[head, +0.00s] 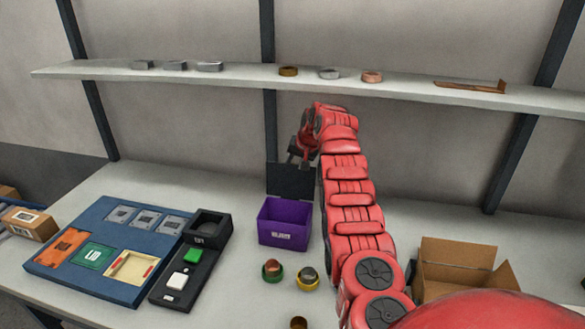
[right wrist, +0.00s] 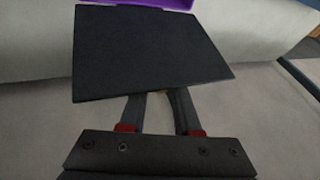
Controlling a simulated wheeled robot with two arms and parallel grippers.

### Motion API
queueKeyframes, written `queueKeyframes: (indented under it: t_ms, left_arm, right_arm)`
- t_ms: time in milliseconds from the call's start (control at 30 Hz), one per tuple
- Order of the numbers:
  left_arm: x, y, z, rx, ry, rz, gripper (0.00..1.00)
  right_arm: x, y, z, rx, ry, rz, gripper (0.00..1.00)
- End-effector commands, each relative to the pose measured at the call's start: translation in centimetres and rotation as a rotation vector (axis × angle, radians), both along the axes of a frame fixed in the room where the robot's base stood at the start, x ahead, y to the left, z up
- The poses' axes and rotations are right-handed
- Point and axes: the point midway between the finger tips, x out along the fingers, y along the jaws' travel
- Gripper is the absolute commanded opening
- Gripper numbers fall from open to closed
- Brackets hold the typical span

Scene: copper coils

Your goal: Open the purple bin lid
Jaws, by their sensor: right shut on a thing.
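The purple bin (head: 284,222) stands on the table with its dark lid (head: 290,181) raised upright at its back edge, so the bin is open. In the right wrist view the lid (right wrist: 150,50) is a flat black panel, with a strip of the purple bin (right wrist: 150,3) beyond it. My right gripper (head: 297,154) is at the lid's top edge and is shut on the lid. In the right wrist view its fingers (right wrist: 160,94) reach the lid's near edge, and the tips are partly hidden. My left gripper is not in view.
A blue tray (head: 50,262) and a black weighing device (head: 168,291) lie left of the bin. Two small round pieces (head: 272,270) (head: 308,278) sit in front of it. An open cardboard box (head: 455,255) is at the right. A shelf (head: 230,77) runs above the table.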

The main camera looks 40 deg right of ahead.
Motion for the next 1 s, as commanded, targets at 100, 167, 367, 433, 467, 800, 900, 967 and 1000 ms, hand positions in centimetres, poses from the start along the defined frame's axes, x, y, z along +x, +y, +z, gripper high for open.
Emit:
queueKeyframes:
  t_ms: [100, 167, 367, 433, 467, 800, 900, 967, 1000]
  left_arm:
    - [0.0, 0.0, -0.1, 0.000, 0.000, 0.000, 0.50]
    - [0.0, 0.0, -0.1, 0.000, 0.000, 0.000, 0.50]
    - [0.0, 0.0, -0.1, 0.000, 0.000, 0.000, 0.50]
    - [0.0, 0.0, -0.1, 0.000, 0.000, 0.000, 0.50]
    - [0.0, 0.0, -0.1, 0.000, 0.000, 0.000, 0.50]
    - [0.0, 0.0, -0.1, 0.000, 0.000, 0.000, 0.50]
    - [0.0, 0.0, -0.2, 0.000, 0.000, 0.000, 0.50]
    - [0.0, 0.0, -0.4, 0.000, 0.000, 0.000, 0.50]
    - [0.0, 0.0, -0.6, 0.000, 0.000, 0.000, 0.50]
  right_arm:
    - [-0.2, -0.1, -0.4, 0.001, 0.008, -0.003, 0.00]
    - [-0.2, -0.1, -0.4, 0.002, 0.008, -0.003, 0.00]
    - [-0.2, -0.1, -0.5, 0.002, 0.011, -0.002, 0.34]
    - [-0.2, -0.1, -0.5, 0.003, 0.010, -0.002, 0.47]
    - [-0.2, -0.1, -0.5, 0.002, 0.009, -0.002, 0.52]
    - [-0.1, 0.0, -0.2, 0.001, 0.005, -0.001, 0.59]
    - [-0.2, -0.1, 0.1, 0.001, 0.003, -0.002, 0.59]
    - [-0.4, -0.1, 0.4, 0.002, 0.002, -0.001, 0.59]
    - [-0.7, 0.0, 0.7, 0.003, 0.004, -0.001, 0.59]
